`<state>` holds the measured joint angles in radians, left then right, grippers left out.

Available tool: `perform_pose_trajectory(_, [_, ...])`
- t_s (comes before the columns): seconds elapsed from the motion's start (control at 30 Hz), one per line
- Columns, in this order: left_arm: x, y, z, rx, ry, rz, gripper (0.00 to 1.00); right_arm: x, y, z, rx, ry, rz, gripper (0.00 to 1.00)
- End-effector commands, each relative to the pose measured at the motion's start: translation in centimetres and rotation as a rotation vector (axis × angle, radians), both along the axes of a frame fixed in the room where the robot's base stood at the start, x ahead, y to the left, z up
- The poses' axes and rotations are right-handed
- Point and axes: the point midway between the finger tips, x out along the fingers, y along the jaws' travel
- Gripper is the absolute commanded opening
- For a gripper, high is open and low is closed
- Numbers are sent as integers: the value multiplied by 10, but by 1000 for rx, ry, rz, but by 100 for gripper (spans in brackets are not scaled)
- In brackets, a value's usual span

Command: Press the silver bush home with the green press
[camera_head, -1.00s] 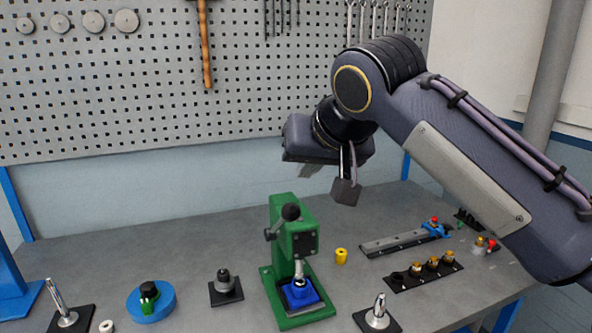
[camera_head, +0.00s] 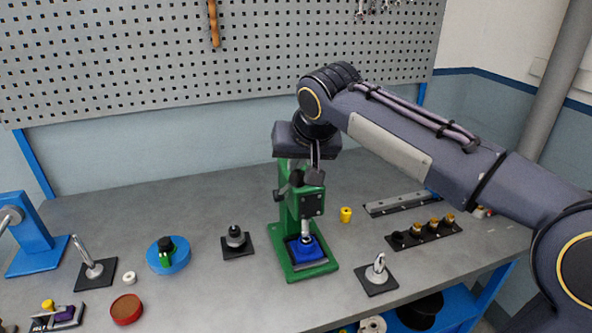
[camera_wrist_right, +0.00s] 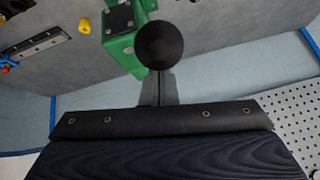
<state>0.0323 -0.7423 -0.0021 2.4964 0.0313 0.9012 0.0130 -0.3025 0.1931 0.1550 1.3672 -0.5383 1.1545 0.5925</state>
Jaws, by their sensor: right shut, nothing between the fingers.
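The green press (camera_head: 289,235) stands mid-bench with a black ball knob (camera_head: 296,178) on its lever. A blue block (camera_head: 304,252) sits on its base under the silver ram (camera_head: 305,227). A small silver piece shows at the top of the block, but I cannot tell the bush from the ram tip. My right gripper (camera_head: 315,178) is shut and empty, at the top of the press beside the knob. In the right wrist view the knob (camera_wrist_right: 160,45) is in front of the fingers and partly hides them; contact is unclear. My left gripper is out of view.
A yellow cylinder (camera_head: 346,215) and a black strip with several brass-topped parts (camera_head: 424,233) lie right of the press. A silver-pegged stand (camera_head: 377,274) is at front right. A black-based part (camera_head: 236,240) and a blue disc (camera_head: 168,256) are at left. The bench behind is clear.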

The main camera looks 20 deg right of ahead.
Motion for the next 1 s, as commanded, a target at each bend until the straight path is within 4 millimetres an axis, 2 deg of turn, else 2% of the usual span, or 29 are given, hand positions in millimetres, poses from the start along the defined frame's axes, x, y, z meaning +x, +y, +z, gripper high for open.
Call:
perform_pose_trajectory(0.2, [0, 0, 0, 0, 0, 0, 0, -12, 3, -13, 0, 0, 0, 0])
perform_pose_trajectory(0.63, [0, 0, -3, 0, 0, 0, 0, -14, 4, -16, 0, -4, 0, 0])
perform_pose_trajectory(0.77, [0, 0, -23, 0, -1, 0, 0, -18, 3, -26, 1, -38, 0, 0])
perform_pose_trajectory(1.0, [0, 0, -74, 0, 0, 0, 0, -33, 3, -45, 5, -150, 1, 0])
